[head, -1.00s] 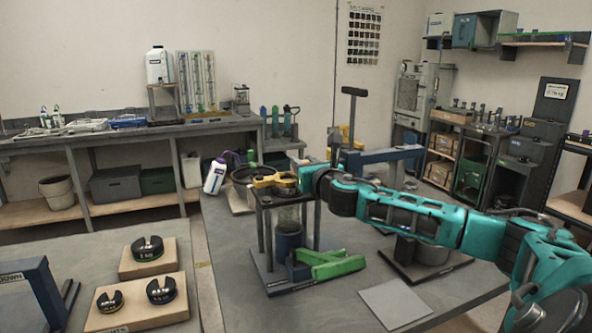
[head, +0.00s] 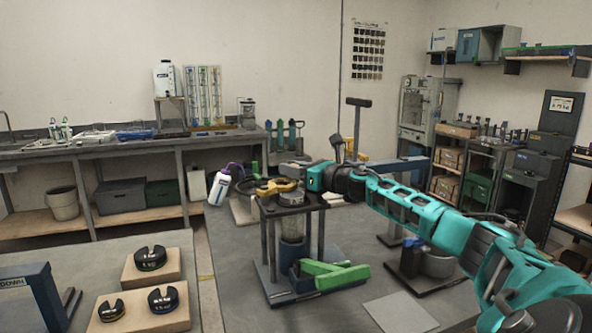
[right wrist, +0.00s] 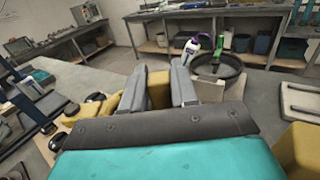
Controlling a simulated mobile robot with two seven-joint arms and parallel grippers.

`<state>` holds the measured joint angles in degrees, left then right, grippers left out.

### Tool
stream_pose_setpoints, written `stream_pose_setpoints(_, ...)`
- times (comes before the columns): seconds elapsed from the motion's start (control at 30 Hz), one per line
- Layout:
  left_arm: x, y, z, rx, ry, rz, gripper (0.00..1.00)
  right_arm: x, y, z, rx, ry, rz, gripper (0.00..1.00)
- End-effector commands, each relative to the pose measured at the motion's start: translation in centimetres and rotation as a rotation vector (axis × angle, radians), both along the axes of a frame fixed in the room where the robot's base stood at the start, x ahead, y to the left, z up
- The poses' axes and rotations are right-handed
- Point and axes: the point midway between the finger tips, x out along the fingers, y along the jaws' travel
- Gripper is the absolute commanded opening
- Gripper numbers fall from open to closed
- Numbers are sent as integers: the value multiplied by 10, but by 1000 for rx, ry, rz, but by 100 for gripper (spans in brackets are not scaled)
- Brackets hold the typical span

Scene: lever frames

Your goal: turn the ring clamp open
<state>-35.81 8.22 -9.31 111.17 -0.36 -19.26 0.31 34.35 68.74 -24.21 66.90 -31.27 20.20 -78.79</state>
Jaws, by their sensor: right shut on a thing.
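The yellow ring clamp (head: 268,187) sits on top of a dark stand (head: 266,236) with upright posts, over a clear cylinder with a blue lower part. My right gripper (head: 297,178) comes in from the right at the clamp's right side, and its fingers are small and partly hidden in the head view. In the right wrist view, my right gripper (right wrist: 158,80) has its two grey fingers closed on a yellow part of the clamp (right wrist: 158,92). The clamp's far side is hidden there by the hand. My left gripper is not in view.
A green lever-like block (head: 335,274) lies at the stand's foot. A white bottle with a purple top (head: 219,187) and a dark round basin (head: 252,186) stand behind. A blue-armed post (head: 388,165) rises behind my right arm. Slotted weights (head: 150,258) sit on boards at left.

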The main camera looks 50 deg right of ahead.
Motion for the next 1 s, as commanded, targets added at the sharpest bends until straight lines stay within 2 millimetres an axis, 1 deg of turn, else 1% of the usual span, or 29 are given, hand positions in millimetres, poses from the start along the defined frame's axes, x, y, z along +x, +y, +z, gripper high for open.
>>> stream_pose_setpoints(0.47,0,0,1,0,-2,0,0,2,0,1,0,-2,15,0)
stream_pose_setpoints(0.5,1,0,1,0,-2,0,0,2,0,1,0,-2,15,29)
stream_pose_setpoints(0.7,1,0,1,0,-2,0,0,2,0,1,0,-2,14,48)
stream_pose_setpoints(1.0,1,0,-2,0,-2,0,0,0,0,-1,-1,-1,14,49)
